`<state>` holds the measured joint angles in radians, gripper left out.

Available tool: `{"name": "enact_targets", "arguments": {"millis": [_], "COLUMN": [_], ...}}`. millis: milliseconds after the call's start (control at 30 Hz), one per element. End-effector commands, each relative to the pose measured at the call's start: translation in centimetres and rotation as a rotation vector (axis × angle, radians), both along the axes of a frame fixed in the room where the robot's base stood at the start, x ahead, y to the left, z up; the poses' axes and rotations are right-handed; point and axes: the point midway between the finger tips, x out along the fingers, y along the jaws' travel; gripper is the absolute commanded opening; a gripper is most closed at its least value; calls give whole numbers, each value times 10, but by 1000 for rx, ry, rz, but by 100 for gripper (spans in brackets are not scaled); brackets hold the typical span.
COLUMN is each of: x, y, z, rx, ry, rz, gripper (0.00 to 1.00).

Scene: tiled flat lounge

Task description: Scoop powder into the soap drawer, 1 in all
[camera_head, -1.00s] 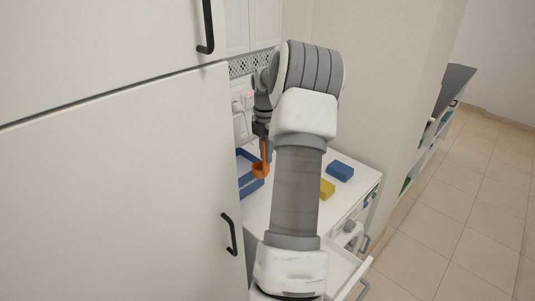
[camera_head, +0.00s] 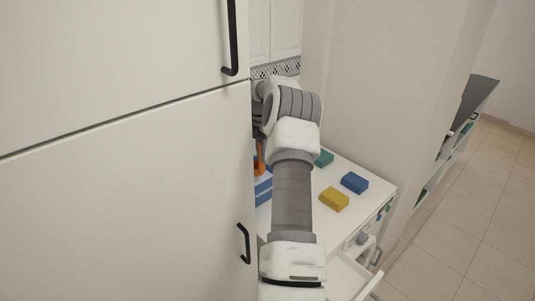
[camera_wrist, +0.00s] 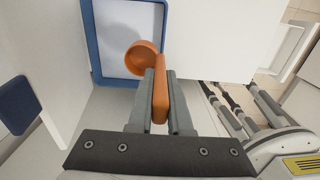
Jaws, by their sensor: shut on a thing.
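My gripper (camera_wrist: 160,78) is shut on the handle of an orange scoop (camera_wrist: 143,60). The scoop's round cup lies over a blue-rimmed tray (camera_wrist: 92,42) in the wrist view. The tray's inside is pale; I cannot tell powder from its floor, nor whether the cup holds any. In the head view the scoop (camera_head: 260,159) shows as a thin orange piece beside the tall white cabinet, and the tray (camera_head: 263,187) is partly hidden by the cabinet and my arm. A white drawer (camera_head: 348,276) stands open at the front, partly behind my arm; its inside is barely visible.
A yellow block (camera_head: 334,200), a blue block (camera_head: 354,182) and a green block (camera_head: 323,158) lie on the white worktop (camera_head: 373,203). The tall white cabinet (camera_head: 130,190) closes off the left. Tiled floor (camera_head: 460,235) is clear at the right.

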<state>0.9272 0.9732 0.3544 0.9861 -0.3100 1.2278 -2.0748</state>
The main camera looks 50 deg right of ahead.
Motion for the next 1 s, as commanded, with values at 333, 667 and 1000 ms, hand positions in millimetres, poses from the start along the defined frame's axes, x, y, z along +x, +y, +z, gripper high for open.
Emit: {"name": "enact_targets", "arguments": {"millis": [333,667,1000], "x": [24,24,24], "y": [-3,-2,-3], "z": [-16,-50,-82], "rx": [1,1,0], "ry": [1,1,0], "rz": [-1,0,0], "gripper": [0,0,0]}}
